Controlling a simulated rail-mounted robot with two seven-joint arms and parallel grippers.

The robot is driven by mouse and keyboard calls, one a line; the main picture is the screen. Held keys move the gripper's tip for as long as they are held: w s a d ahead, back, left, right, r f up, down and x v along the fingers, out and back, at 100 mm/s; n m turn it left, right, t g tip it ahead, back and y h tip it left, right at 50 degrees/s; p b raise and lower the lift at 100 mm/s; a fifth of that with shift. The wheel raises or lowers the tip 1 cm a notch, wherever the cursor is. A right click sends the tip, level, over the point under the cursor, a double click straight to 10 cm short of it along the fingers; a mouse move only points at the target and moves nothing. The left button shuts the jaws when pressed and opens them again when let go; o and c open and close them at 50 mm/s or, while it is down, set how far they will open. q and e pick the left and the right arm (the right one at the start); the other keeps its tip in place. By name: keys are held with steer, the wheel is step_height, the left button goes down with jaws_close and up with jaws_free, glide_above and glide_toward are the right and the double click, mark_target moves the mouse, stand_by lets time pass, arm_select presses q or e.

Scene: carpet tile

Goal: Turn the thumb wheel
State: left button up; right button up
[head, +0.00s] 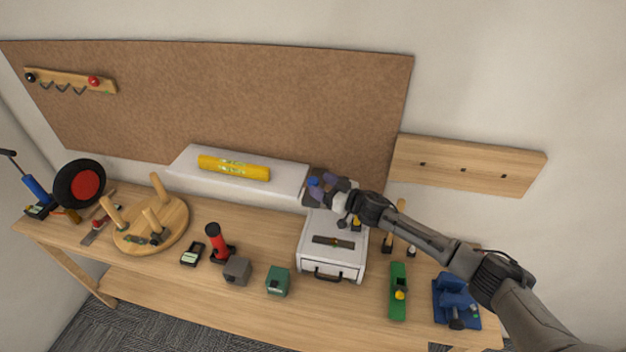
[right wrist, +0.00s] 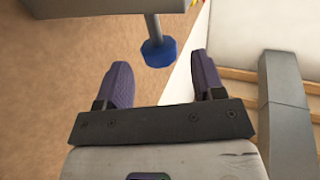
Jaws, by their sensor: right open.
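The thumb wheel appears as a small blue knob (right wrist: 158,52) on the end of a grey rod in the right wrist view. The rod comes out of a grey block (right wrist: 105,8) at the top of that view. My right gripper (right wrist: 163,82) is open. Its two purple fingers stand apart on either side of the line to the wheel, and no contact shows. In the head view my right gripper (head: 326,188) is above the back of the bench near a blue spot (head: 313,182) that looks like the wheel; the arm hides part of this area. My left gripper is not in view.
A white drawer box (head: 312,263) stands below my right gripper. A white shelf (head: 190,160) with a yellow roll (head: 234,167) is to its left. A corkboard (head: 250,100) hangs behind. A green tool (head: 397,300) and a blue vise (head: 450,292) stand right on the bench (head: 170,275).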

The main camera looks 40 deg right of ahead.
mark_target(318, 184)
steer(key=shift+x, duration=1.8)
steer(key=c, duration=0.9)
